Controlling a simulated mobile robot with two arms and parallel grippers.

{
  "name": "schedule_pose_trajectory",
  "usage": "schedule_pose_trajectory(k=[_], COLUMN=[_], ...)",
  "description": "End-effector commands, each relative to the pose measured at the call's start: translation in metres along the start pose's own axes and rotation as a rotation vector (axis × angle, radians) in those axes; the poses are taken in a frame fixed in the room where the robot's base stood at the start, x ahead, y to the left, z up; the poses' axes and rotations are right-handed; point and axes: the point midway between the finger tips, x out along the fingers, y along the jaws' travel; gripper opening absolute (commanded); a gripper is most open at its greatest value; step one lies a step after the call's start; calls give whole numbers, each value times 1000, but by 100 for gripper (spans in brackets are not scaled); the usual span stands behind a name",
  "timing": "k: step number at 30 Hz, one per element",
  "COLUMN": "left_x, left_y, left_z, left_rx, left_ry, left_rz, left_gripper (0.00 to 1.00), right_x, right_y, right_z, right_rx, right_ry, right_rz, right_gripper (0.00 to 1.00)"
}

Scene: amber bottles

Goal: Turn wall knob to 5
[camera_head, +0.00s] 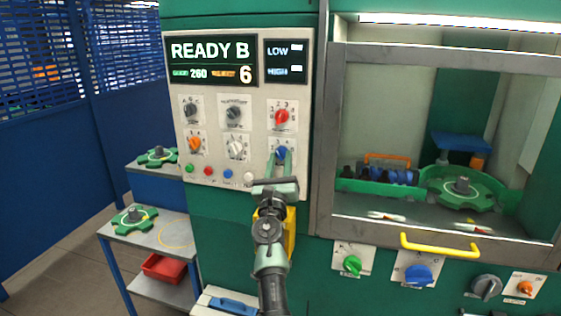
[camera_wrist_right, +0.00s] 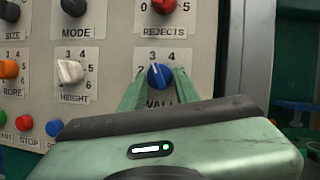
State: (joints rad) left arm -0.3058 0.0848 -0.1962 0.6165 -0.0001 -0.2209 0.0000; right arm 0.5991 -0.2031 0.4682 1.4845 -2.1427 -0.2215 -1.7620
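The blue wall knob (camera_head: 281,152) sits at the lower right of the control panel. In the right wrist view the same knob (camera_wrist_right: 160,76) has its white pointer roughly upward, between the 3 and 4 marks. The WALL label below it is partly hidden by my right gripper. My right gripper (camera_head: 281,158) points at the panel, its two green fingers spread on the left and right of the knob. In the right wrist view the fingers (camera_wrist_right: 160,78) stand apart with the label visible between them; I cannot tell whether they touch the knob. My left gripper is not in view.
Close by are the red rejects knob (camera_head: 281,116) above and the white height knob (camera_head: 236,149) to the left. A row of coloured buttons (camera_head: 208,171) lies below. The display (camera_head: 212,62) reads READY B. A windowed cabinet with a yellow handle (camera_head: 440,248) stands to the right.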

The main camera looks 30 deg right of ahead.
Motion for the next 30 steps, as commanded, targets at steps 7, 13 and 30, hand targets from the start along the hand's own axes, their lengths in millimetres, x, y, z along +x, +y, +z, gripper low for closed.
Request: schedule_pose_trajectory(k=[7, 13, 30], left_x=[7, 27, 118], left_y=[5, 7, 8], left_z=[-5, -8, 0], left_rx=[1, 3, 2], left_ry=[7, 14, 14], left_rz=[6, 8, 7], left_gripper=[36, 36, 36], right_x=[-1, -2, -1], right_y=[1, 3, 10], right_z=[-3, -5, -6], right_rx=[29, 117, 591], right_ry=[-2, -10, -46], right_rz=[-10, -50, -253], right_gripper=[0, 0, 0])
